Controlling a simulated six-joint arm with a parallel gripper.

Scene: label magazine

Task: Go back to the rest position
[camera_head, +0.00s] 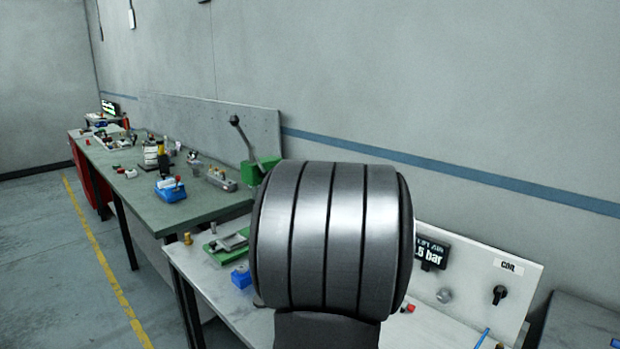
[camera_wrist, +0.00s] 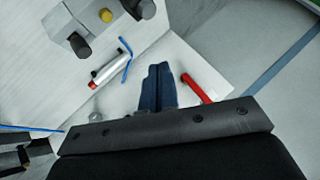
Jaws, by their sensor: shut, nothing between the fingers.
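My gripper (camera_wrist: 160,70) shows in the wrist view as two blue fingers pressed together, pointing away from the dark wrist plate. It is shut with nothing between the fingers. It hangs over the white bench top (camera_wrist: 135,95), between a silver cylinder with a red end (camera_wrist: 110,68) on the left and a red bar-like part (camera_wrist: 196,88) on the right. In the head view my own grey arm link fills the middle and hides my gripper and part of the bench.
A blue tube (camera_wrist: 126,60) lies by the cylinder. A grey block with knobs (camera_wrist: 85,18) stands at upper left. In the head view, a pressure panel (camera_head: 460,275) stands right of my arm, a green fixture (camera_head: 222,246) left. A green-topped bench (camera_head: 150,205) with several items lies behind.

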